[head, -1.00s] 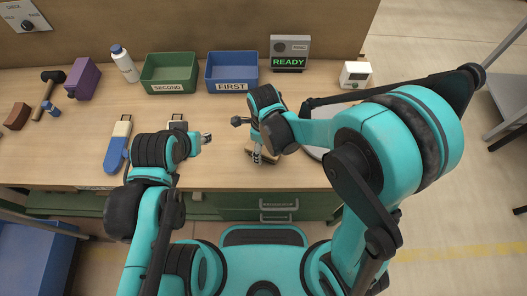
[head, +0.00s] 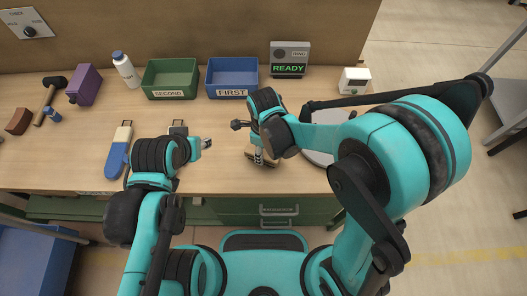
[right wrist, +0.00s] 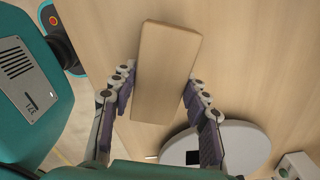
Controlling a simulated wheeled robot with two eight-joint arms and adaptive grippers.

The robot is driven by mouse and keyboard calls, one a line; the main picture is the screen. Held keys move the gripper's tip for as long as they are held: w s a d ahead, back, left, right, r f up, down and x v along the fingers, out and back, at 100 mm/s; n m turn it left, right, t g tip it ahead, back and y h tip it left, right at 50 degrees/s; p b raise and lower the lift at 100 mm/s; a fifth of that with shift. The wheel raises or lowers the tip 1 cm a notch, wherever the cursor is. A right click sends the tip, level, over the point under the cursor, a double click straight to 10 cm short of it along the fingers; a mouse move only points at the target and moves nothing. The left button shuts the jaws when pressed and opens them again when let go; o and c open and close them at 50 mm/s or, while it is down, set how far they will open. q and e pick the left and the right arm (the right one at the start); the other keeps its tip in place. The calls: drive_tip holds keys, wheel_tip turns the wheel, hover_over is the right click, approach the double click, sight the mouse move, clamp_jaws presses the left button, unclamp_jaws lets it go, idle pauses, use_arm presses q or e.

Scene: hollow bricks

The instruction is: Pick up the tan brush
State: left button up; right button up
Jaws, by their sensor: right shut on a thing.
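The tan brush (right wrist: 165,75) shows in the right wrist view as a plain tan block between the two fingers. My right gripper (right wrist: 160,100) is shut on it, with a finger along each side. In the head view the right gripper (head: 260,156) points down at the brush, near the middle front of the table. The brush is mostly hidden there by the gripper; whether it touches the table is hard to tell. My left gripper (head: 204,143) is to the left of it, apart from the brush, and its fingers are too small to read.
A green bin (head: 170,80) marked SECOND and a blue bin (head: 231,79) marked FIRST stand at the back. A READY display (head: 289,60) is right of them. A pale round plate (head: 322,157) lies right of the right gripper. A blue-handled tool (head: 118,152) lies left.

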drive_tip(key=r, duration=0.1)
drive_tip(key=r+p, duration=0.1)
drive_tip(key=r, duration=0.1)
drive_tip(key=shift+s+d+r, duration=0.2)
drive_tip(key=shift+d+r, duration=0.05)
drive_tip(key=shift+d, duration=0.15)
drive_tip(key=s+d+r+p, duration=0.3)
drive_tip(key=s+d+r, duration=0.2)
drive_tip(key=d, duration=0.4)
drive_tip(key=shift+s+r, duration=0.3)
drive_tip(key=shift+r, duration=0.2)
drive_tip(key=shift+d, duration=0.1)
